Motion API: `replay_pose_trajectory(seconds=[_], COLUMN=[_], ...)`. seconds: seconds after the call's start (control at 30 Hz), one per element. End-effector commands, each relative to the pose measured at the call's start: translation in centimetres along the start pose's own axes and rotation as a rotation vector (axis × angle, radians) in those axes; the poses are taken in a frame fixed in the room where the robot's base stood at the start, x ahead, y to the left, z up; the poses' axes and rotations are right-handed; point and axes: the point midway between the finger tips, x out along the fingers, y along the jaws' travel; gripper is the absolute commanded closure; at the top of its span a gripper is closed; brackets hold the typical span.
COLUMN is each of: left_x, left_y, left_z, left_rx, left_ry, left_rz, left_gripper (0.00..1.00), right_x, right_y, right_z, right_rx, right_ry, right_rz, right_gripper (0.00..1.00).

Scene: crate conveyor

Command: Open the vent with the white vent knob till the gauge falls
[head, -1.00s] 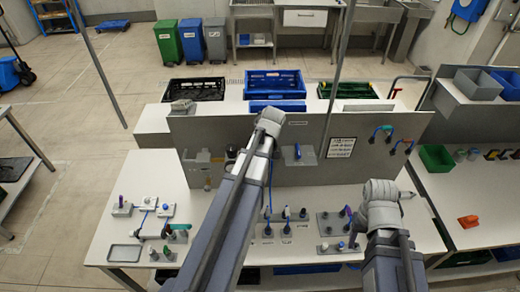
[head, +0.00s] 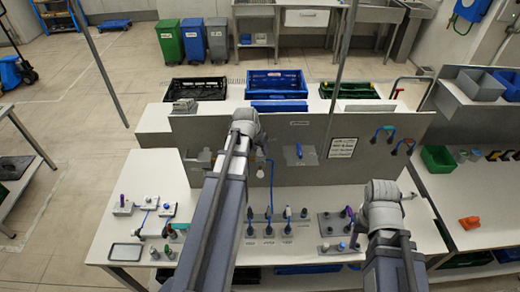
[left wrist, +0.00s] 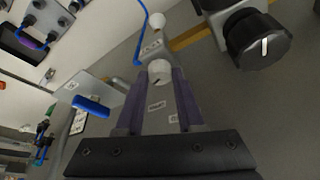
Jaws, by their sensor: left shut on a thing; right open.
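The white vent knob (left wrist: 159,70) is in the left wrist view, round with a dark pointer mark. My left gripper (left wrist: 158,78) is shut on it, one purple finger on each side. In the head view my left gripper's wrist is at the grey upright panel (head: 330,179), and my own arm hides its fingertips and the knob. I cannot make out the gauge or its needle in either view now. My right gripper (head: 410,195) is open and empty above the right part of the bench.
A white ball (left wrist: 157,20) and a blue hose (left wrist: 140,35) are also near. A blue handle (left wrist: 90,106) sticks out from the panel. Several small fixtures stand on the bench below.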

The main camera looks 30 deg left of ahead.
Motion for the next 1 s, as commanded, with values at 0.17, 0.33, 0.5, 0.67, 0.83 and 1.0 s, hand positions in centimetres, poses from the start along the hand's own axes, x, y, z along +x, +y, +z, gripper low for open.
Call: replay_pose_trajectory(seconds=[0.17, 0.33, 0.5, 0.67, 0.83, 1.0], left_x=[0.02, 0.03, 0.02, 0.02, 0.01, 0.01], left_y=[-0.19, -0.19, -0.20, -0.22, -0.21, -0.20], left_z=[-0.02, -0.04, -0.01, 0.01, 0.02, 0.03], left_rx=[0.113, 0.194, 0.244, 0.267, 0.274, 0.274], left_ry=[-0.002, -0.002, -0.002, -0.002, -0.002, -0.002], left_rz=[0.047, 0.079, 0.100, 0.109, 0.112, 0.112], left_gripper=[1.00, 1.00, 1.00, 1.00, 1.00, 1.00], right_x=[0.00, 0.00, 0.00, 0.00, 0.00, 0.00], right_y=[0.00, 0.00, 0.00, 0.00, 0.00, 0.00], right_z=[0.00, 0.00, 0.00, 0.00, 0.00, 0.00], right_rx=[0.000, 0.000, 0.000, 0.000, 0.000, 0.000], right_ry=[0.000, 0.000, 0.000, 0.000, 0.000, 0.000], right_rz=[0.000, 0.000, 0.000, 0.000, 0.000, 0.000], right_gripper=[0.50, 0.50, 0.50, 0.50, 0.50, 0.50])
